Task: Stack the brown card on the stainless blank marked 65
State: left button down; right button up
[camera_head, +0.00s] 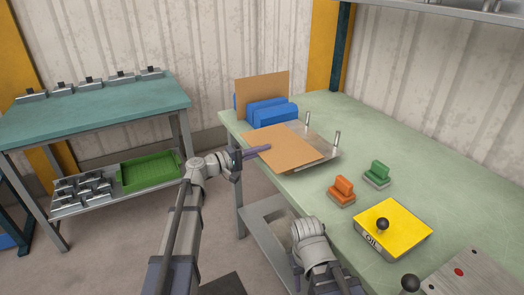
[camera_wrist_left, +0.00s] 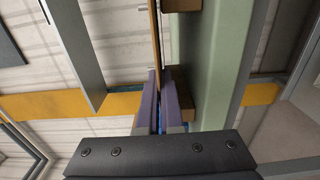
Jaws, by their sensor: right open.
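A flat brown card (camera_head: 280,149) lies over a stainless blank (camera_head: 326,150) on the green bench, covering most of it. The blank shows along the right and front edges; I cannot read a mark on it. Two upright metal pins stand at its right side. My left gripper (camera_head: 263,150) has its purple fingers at the card's left edge. In the left wrist view, the card (camera_wrist_left: 155,35) appears edge-on between the nearly closed fingers (camera_wrist_left: 160,75). My right gripper (camera_head: 297,264) is low by the bench's front edge, open, its fingers mostly hidden behind its wrist.
Another brown card (camera_head: 262,87) stands upright in a blue rack (camera_head: 270,115) behind. A teal table (camera_head: 100,108) stands at left, across a floor gap.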

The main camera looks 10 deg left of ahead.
pick_arm(q)
jog(key=shift+f, duration=0.2)
jog(key=c, duration=1)
grip_release()
jog(key=v, duration=0.7)
jog(key=shift+s+a, duration=0.25)
jog(key=shift+a, duration=0.05)
